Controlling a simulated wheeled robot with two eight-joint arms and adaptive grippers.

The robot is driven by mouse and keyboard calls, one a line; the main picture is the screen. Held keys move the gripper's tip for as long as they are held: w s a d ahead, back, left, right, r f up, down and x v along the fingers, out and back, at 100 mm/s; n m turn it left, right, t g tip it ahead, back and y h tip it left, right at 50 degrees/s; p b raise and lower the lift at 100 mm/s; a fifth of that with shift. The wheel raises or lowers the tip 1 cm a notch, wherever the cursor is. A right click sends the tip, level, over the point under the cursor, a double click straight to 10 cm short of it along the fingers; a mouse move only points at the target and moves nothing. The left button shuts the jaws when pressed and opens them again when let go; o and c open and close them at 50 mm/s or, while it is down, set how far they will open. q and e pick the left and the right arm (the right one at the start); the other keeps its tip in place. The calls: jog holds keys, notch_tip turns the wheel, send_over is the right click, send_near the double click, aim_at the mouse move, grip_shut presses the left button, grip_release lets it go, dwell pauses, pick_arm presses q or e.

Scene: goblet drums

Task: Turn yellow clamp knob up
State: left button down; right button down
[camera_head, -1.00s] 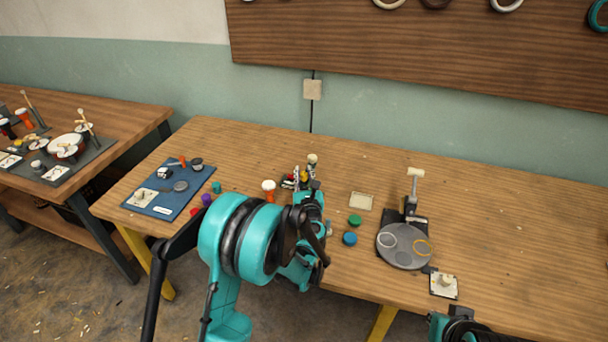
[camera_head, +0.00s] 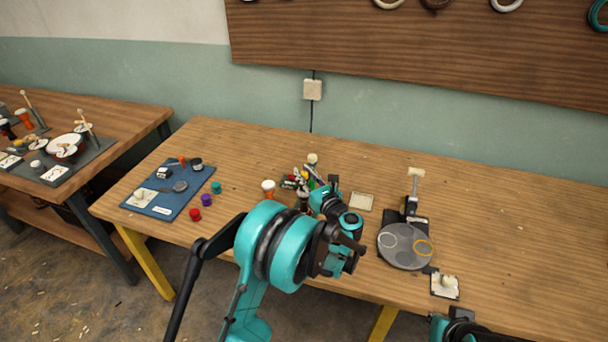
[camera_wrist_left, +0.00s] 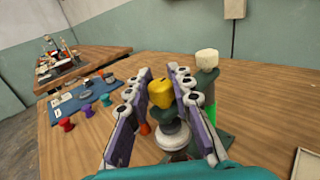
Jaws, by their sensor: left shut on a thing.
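The yellow clamp knob (camera_wrist_left: 161,94) sits between the two fingers of my left gripper (camera_wrist_left: 160,100) in the left wrist view. The gripper is shut on the knob. Below the knob are a dark collar and a white-and-grey round part (camera_wrist_left: 173,134). In the head view my left gripper (camera_head: 308,183) is at the clamp near the middle of the table, and the knob is too small and crowded there to make out well. My right arm (camera_head: 460,328) shows only in part at the bottom right edge, and its fingers are out of the picture.
A post with a cream top (camera_wrist_left: 207,62) stands close right of the gripper. An orange-and-white drum (camera_head: 268,187) is just left of it. A blue mat (camera_head: 178,205) lies left, a grey round plate (camera_head: 405,257) right. The table's far right is clear.

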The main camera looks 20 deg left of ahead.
pick_arm(q)
jog(key=c, duration=1.3)
grip_release()
jog(key=shift+d, duration=0.1)
jog(key=v, duration=1.2)
